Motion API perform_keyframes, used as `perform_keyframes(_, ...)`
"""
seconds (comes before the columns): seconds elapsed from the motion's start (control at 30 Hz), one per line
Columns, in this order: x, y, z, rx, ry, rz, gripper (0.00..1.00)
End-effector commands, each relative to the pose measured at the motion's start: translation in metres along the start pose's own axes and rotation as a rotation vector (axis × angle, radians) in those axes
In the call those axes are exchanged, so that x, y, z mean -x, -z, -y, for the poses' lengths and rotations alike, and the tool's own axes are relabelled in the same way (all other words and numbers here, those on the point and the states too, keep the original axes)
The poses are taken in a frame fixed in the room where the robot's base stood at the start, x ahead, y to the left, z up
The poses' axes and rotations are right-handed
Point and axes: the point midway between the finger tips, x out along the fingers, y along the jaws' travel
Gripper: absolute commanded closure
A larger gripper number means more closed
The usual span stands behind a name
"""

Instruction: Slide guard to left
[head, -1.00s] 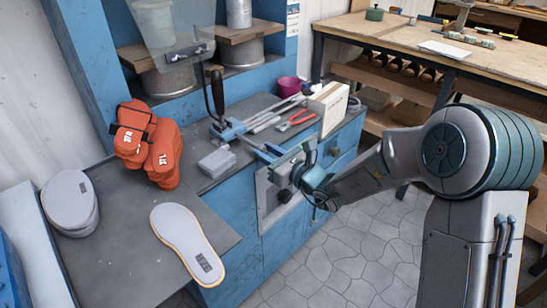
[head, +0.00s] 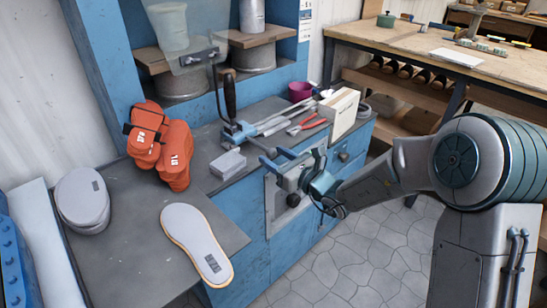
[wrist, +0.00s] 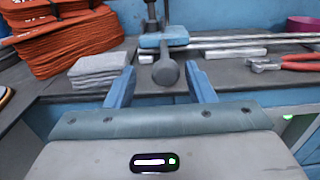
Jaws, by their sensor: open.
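The guard (head: 172,30) appears to be the clear panel at the upper left of the head view, in front of the blue shelving. A dark handle (head: 198,58) sits along its lower edge. My gripper (head: 276,158) is open at the front edge of the grey bench, well below and to the right of the guard. In the wrist view my gripper (wrist: 162,88) has its two blue fingers apart. A dark rounded knob (wrist: 165,71) shows between and just beyond them; I cannot tell whether they touch it. The guard is not visible in the wrist view.
A tool with a black upright handle (head: 230,94) and metal bars stands on the bench. Floor is clear in front.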

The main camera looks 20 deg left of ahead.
Motion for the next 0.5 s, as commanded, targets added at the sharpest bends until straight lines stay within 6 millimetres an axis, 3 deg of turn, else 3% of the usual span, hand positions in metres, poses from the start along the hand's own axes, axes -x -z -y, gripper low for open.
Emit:
perform_keyframes(0.17, 0.025, 0.000, 0.002, 0.000, 0.006, -0.003, 0.51)
perform_keyframes(0.5, 0.101, 0.000, 0.001, -0.001, 0.004, -0.003, 0.51)
